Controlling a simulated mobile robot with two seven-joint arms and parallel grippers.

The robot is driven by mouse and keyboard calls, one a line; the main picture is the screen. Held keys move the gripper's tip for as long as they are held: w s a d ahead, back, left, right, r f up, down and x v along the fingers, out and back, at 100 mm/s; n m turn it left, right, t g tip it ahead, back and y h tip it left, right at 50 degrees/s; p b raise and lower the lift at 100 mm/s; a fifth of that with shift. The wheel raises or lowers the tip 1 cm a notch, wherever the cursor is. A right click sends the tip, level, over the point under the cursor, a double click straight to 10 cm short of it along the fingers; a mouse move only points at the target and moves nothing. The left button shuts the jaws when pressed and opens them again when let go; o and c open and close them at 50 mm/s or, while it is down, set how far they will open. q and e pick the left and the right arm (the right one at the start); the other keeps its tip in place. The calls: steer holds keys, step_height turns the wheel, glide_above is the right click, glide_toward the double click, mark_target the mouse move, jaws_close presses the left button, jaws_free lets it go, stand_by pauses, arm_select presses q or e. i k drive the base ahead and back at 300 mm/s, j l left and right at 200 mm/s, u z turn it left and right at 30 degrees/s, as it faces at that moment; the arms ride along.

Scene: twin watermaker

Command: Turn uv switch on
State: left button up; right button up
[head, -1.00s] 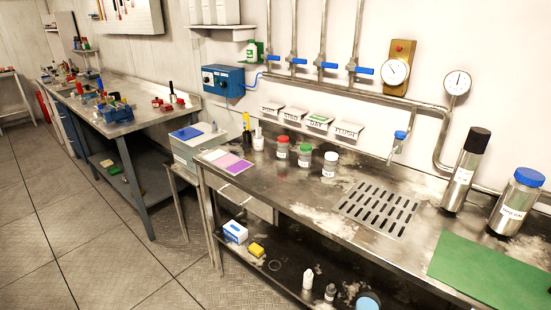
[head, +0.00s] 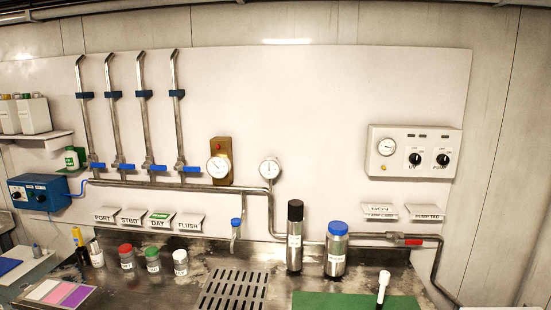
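A light grey control panel (head: 415,153) is fixed to the white wall board at the right in the head view. It carries a round gauge on its left side and two black rotary knobs. The left knob is the UV switch (head: 415,159), labelled UV below it. The right knob (head: 442,160) has a label that seems to read PUMP. Both knobs look roughly upright, but the exact setting is too small to tell. Neither of my grippers is in view.
A steel counter below holds a black-capped cylinder (head: 295,236), a blue-lidded canister (head: 337,249), several small jars, a green mat (head: 345,301) and a white marker-like item (head: 383,287). A pipe with a red-handled valve (head: 408,240) runs below the panel.

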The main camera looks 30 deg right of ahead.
mark_target(414, 158)
steer(key=z, duration=2.1)
